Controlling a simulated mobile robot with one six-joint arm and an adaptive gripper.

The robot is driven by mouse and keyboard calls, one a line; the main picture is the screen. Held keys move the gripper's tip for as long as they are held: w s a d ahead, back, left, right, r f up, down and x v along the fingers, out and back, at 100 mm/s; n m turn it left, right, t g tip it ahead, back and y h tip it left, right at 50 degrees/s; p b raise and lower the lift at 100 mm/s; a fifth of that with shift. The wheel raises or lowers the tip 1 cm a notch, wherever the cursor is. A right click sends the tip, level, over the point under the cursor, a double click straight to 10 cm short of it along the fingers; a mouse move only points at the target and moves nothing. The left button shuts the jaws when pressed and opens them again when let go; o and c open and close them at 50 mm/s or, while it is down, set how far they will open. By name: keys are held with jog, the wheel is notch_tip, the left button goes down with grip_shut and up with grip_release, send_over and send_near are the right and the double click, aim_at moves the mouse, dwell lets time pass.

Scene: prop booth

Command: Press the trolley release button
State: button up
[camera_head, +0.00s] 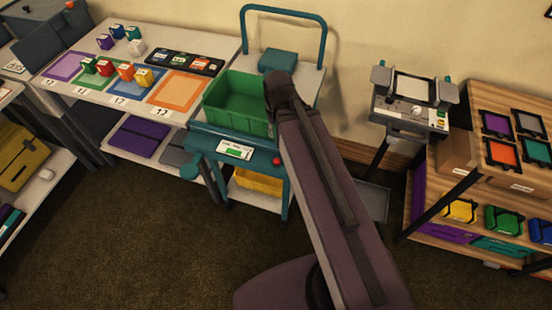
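A teal trolley (204,147) with a tall looped handle (243,22) stands at the back centre, beside the table. It carries an open, empty-looking green bin (238,104) and a teal block behind it (277,60). A small red button (277,160) sits at the right of the trolley's front panel, next to a white label with a green mark (235,150). My dark arm rises from the bottom and covers part of the trolley's right side, close to the button. My gripper does not show; I cannot tell where it is.
Left of the trolley, a white table (200,38) holds coloured mats and several small items. A yellow bin (262,182) sits on the trolley's lower shelf. A grey device on a stand (412,100) and a wooden shelf (480,152) stand right. The brown carpet in front is clear.

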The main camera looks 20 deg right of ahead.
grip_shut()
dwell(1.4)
